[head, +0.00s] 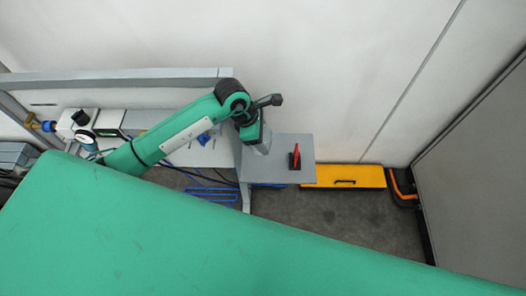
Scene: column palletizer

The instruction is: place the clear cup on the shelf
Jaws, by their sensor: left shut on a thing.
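My left gripper (260,137) hangs at the end of the green arm, over the left part of a small grey shelf (278,174). It is shut on the clear cup (263,147), a small, pale, see-through shape just below the fingers. The cup is hard to make out against the grey shelf. I cannot tell whether its base touches the shelf top. My right gripper is not in view.
A red object with a dark base (295,158) stands on the shelf's right part. A yellow case (344,177) lies to the right, by the wall. A grey bench (180,121) with equipment is at the left. The shelf's front middle is clear.

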